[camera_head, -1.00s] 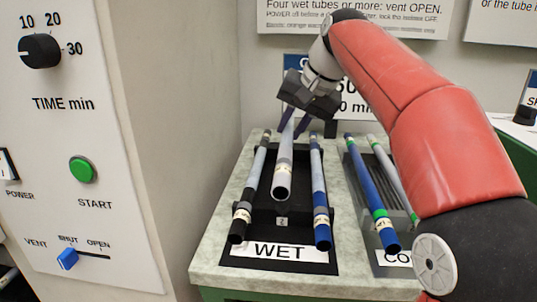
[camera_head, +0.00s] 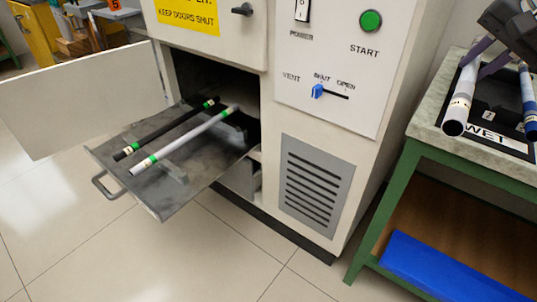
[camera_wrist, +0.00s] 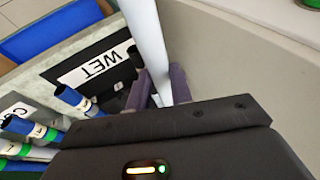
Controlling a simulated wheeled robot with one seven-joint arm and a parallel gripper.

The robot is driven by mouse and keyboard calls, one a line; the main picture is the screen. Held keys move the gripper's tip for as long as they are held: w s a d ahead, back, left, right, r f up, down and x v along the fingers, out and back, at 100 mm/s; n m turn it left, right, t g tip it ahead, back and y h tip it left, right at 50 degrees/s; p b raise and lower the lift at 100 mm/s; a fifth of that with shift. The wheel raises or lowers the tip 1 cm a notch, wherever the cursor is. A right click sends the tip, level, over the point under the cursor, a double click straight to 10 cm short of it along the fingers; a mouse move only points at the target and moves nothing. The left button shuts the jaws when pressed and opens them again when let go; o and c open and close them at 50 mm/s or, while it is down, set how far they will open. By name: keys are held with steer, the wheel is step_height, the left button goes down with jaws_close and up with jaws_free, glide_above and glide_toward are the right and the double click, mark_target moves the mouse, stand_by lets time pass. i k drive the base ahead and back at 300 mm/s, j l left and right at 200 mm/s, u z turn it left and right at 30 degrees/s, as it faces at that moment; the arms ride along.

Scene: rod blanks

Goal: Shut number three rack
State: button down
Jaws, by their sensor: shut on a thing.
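A grey metal rack (camera_head: 185,190) with a handle at its front is slid out of the lower opening of the white oven (camera_head: 330,120). No number on it can be read. A black rod (camera_head: 165,130) and a light grey rod (camera_head: 185,142), both with green bands, lie on it. The oven's white lower door (camera_head: 80,100) stands open to the left. My gripper (camera_head: 478,62), at the right edge, is shut on a light grey tube (camera_head: 461,100) over the WET stand. The wrist view shows the tube (camera_wrist: 147,35) between my purple fingers (camera_wrist: 156,90).
A green-framed bench (camera_head: 425,150) stands right of the oven, with a blue tube (camera_head: 527,100) on its WET stand and a blue object (camera_head: 435,265) on its lower shelf. Tiled floor (camera_head: 200,250) is clear before the oven. The vent slider (camera_head: 317,91) is beside SHUT.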

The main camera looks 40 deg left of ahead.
mark_target(213, 150)
steer(key=k+j, duration=0.3)
steer(key=k, duration=0.2)
steer(key=k+j, duration=0.3)
steer(key=k, duration=0.25)
steer(key=j+u, duration=0.2)
steer(key=u, duration=0.15)
steer(key=i+j+u, duration=0.1)
steer(key=u, duration=0.25)
steer(key=i+j+u, duration=0.2)
steer(key=i, duration=0.15)
steer(key=i+j+u, duration=0.1)
steer(key=i+u, duration=0.15)
steer(key=i, duration=0.1)
